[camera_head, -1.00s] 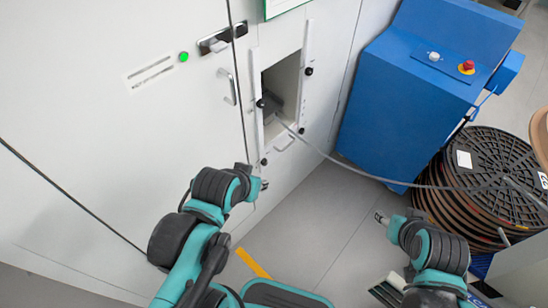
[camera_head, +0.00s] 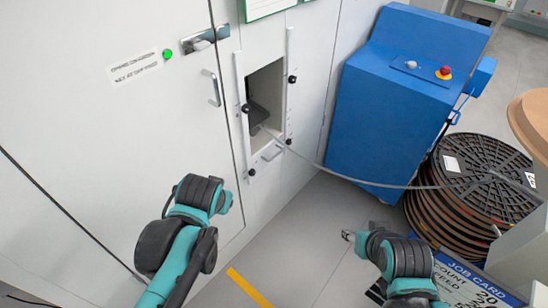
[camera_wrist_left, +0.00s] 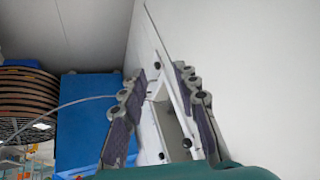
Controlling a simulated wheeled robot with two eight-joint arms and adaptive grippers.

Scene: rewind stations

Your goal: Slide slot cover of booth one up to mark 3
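The slot in the white booth wall is an open recess (camera_head: 264,98) between two upright white rails with black knobs. The slot cover (camera_head: 270,150) appears as a low white panel with a small handle at the foot of the opening; mark numbers are not readable. A grey cable runs out of the slot. My left gripper (camera_head: 226,201) is in front of the wall, below and left of the slot, mostly behind its wrist. In the left wrist view its fingers (camera_wrist_left: 159,74) are spread and empty, with the slot frame beyond them. My right gripper (camera_head: 348,236) is over the floor, apart from everything; its fingers are too small to judge.
A blue cabinet (camera_head: 393,105) with a red button stands right of the slot. A stack of dark reels (camera_head: 480,180) stands further right, with the grey cable (camera_head: 350,177) stretched towards it. A door handle (camera_head: 212,88) juts out left of the slot. Floor between the arms is clear.

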